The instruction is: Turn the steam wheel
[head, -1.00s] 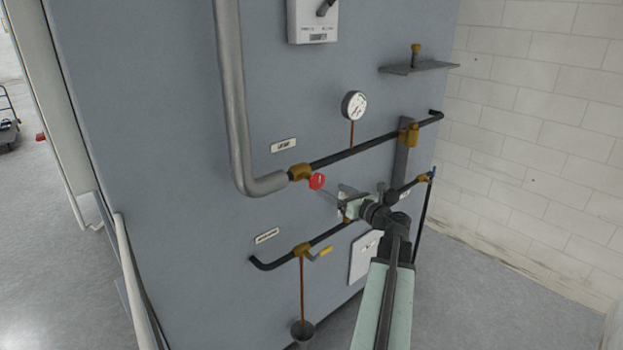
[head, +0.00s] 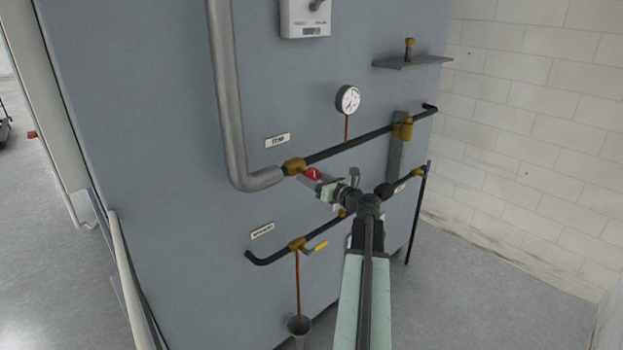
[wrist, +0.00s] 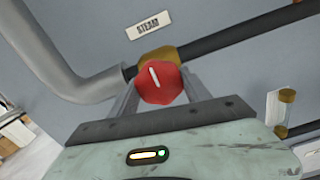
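The steam wheel is a red, faceted knob (head: 312,173) with a white mark, on a brass valve (head: 294,166) in the upper black pipe. In the wrist view the wheel (wrist: 160,83) is in the middle, below the STEAM label (wrist: 149,25). My gripper (head: 316,182) is at the wheel in the head view and partly covers it. In the wrist view my gripper (wrist: 160,80) has its fingers apart, one on each side of the wheel. The wheel hides part of the fingertips, and I cannot tell whether they touch it.
A thick grey pipe (head: 228,100) comes down just left of the valve. A gauge (head: 348,100) stands above the upper pipe. Below is a lower pipe with a yellow-handled valve (head: 314,248). A small shelf (head: 412,63) juts out at upper right.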

